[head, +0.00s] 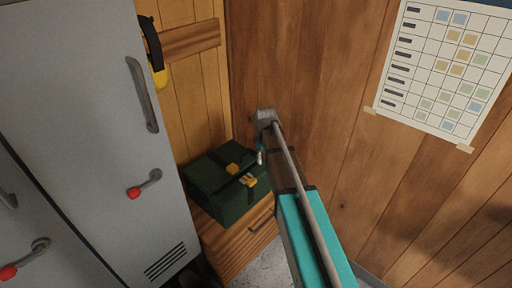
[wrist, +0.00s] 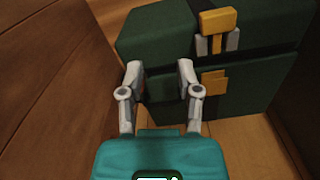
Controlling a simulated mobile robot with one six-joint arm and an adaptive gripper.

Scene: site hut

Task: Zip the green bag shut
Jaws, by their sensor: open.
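The green bag (head: 222,178) sits on a wooden drawer unit in the head view. It fills the upper part of the wrist view (wrist: 270,90). A yellow tab (wrist: 220,22) with grey metal pieces below it is on its top, and a yellow piece (wrist: 214,82) is on its front. A dark band runs across the bag between them; I cannot tell whether it is an open gap. My gripper (wrist: 161,72) is open and empty, its fingertips close to the bag's front, left of the yellow pieces. I cannot tell whether they touch it.
The wooden drawer unit (head: 238,246) has a dark handle. A grey locker (head: 90,110) with red-tipped handles stands close on the left. Wood-panelled walls (head: 310,80) meet behind the bag. A paper chart (head: 445,75) hangs on the right wall.

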